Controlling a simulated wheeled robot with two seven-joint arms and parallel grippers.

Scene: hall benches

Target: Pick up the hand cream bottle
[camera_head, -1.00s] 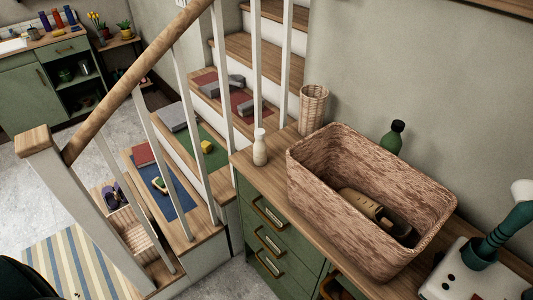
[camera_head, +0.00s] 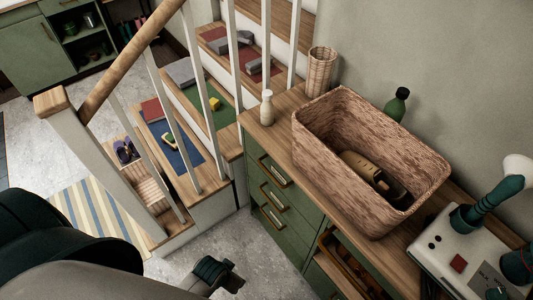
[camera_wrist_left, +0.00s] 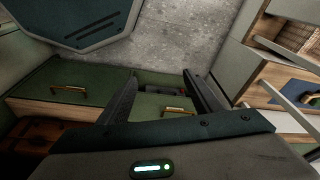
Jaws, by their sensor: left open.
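A small cream-coloured bottle (camera_head: 266,108) stands upright at the left end of the wooden cabinet top (camera_head: 285,103). A green bottle with a dark cap (camera_head: 397,104) stands behind the basket, its lower part hidden. I cannot tell for sure from labels which is the hand cream. My left gripper (camera_head: 232,277) is low in front of the cabinet drawers, below and apart from both bottles. In the left wrist view its two dark fingers (camera_wrist_left: 163,92) are spread with nothing between them. Neither bottle shows there. My right gripper is out of view.
A large woven basket (camera_head: 318,116) with tan and dark items inside fills the middle of the cabinet top. A wicker cup (camera_head: 320,72) stands behind the cream bottle. A white device (camera_head: 450,258) stands at right. A stair railing (camera_head: 165,90) rises at left.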

